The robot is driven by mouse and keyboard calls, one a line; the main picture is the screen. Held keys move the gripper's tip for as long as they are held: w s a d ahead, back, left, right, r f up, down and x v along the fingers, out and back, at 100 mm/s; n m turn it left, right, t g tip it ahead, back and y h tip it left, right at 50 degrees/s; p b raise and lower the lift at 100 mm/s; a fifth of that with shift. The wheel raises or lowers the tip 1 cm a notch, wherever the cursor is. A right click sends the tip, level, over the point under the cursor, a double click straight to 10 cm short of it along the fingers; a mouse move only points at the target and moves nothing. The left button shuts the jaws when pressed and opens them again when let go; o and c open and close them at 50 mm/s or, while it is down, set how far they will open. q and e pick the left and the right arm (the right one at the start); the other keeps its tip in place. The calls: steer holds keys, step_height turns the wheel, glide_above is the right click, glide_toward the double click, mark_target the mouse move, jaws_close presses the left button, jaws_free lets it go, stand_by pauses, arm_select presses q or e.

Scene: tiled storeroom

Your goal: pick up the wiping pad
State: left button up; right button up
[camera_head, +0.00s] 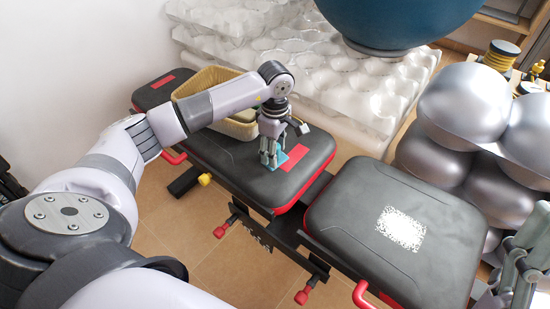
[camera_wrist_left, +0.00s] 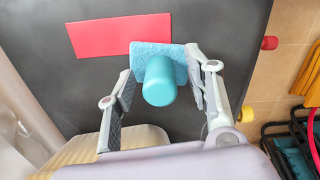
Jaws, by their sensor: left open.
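The wiping pad is a light blue square with a teal round handle standing up from it. In the head view the blue pad (camera_head: 282,160) shows on the black bench cushion, partly hidden behind my left gripper (camera_head: 270,156). In the left wrist view the wiping pad (camera_wrist_left: 160,82) lies between the two fingers of my left gripper (camera_wrist_left: 159,62). The fingers are open, one on each side of the handle, with gaps to it. My right gripper (camera_head: 517,268) shows partly at the right edge, away from the pad; its opening is unclear.
A red rectangle (camera_wrist_left: 121,36) lies flat beside the pad. A yellowish basket (camera_head: 203,80) stands behind my left wrist. The right cushion (camera_head: 350,205) bears a white speckled patch (camera_head: 402,228). Silver balls (camera_head: 465,105) are stacked at right; a large blue ball (camera_head: 395,18) is above.

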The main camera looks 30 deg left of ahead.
arm_select(q)
steer(key=shift+c, duration=0.4)
jaws_close()
